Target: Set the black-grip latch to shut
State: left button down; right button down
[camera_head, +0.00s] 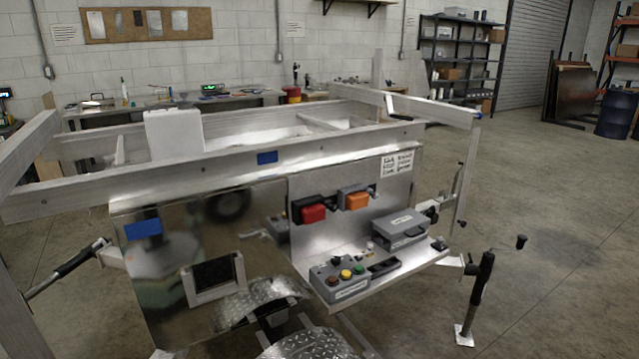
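I cannot tell for sure which part is the black-grip latch. A dark handle with a pale lever (389,105) sits on the top rail at the trailer's far right corner. A thin upright lever (461,195) with dark ends stands at the right end of the trailer. A silver rod with a black grip (76,262) slants out from the left side. Each is too small or too far to read as open or shut. Neither of my grippers is in view.
The aluminium trailer (230,165) fills the middle. Its side shelf (425,258) carries a button box (342,281) and a grey case (401,229). Red (313,214) and orange (357,201) units sit above. A jack (480,290) stands at right, with open floor (570,270) beyond.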

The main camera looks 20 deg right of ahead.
aim_at(454, 186)
jog(key=i+l, duration=0.1)
jog(key=l, duration=0.35)
jog(key=i+l, duration=0.15)
jog(key=l, duration=0.3)
jog(key=i+l, duration=0.1)
jog(key=l, duration=0.35)
jog(key=i+l+u, duration=0.1)
jog(key=l, duration=0.35)
jog(key=i+l, duration=0.1)
jog(key=l, duration=0.35)
jog(key=i+l, duration=0.1)
jog(key=l, duration=0.35)
jog(key=i+l+u, duration=0.1)
jog(key=l, duration=1.05)
jog(key=i+l+u, duration=0.1)
jog(key=l, duration=1)
jog(key=i+l, duration=0.1)
jog(key=l, duration=1.8)
jog(key=k+l+u, duration=0.1)
jog(key=l, duration=1.35)
jog(key=k+l+u, duration=0.1)
jog(key=l, duration=0.6)
jog(key=i, duration=1.6)
jog(key=l, duration=0.1)
